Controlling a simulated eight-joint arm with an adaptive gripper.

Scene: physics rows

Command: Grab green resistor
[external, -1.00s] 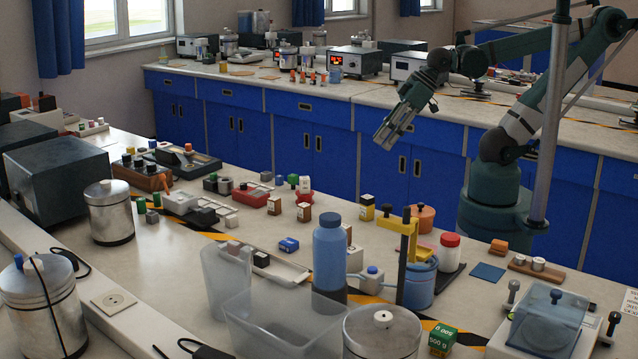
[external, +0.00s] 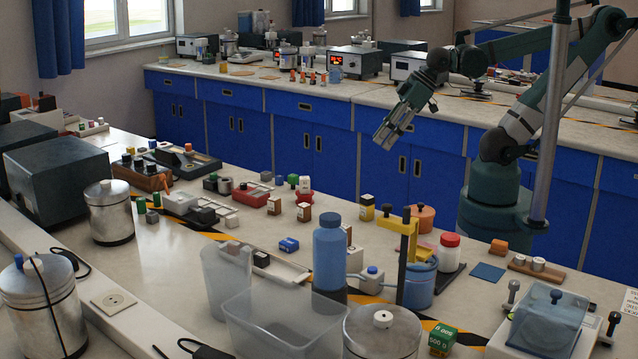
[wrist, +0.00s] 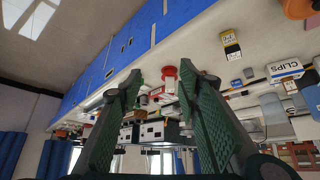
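Two small green blocks stand on the near bench at left, close to a metal canister: one green block (external: 141,205) and another green block (external: 156,200). A small green-topped piece (external: 293,181) stands farther right, by a red holder. I cannot tell which of these is the green resistor. A larger green cube (external: 442,339) with white lettering sits at the front. My gripper (external: 392,130) hangs in the air above the bench's far side, to the right of the small green pieces and well apart from them. In the wrist view my gripper (wrist: 160,78) has its fingers spread, with nothing held between them.
A grey post (external: 548,120) stands before my arm. Metal canisters (external: 110,220) stand at left. Small parts crowd the bench's far side.

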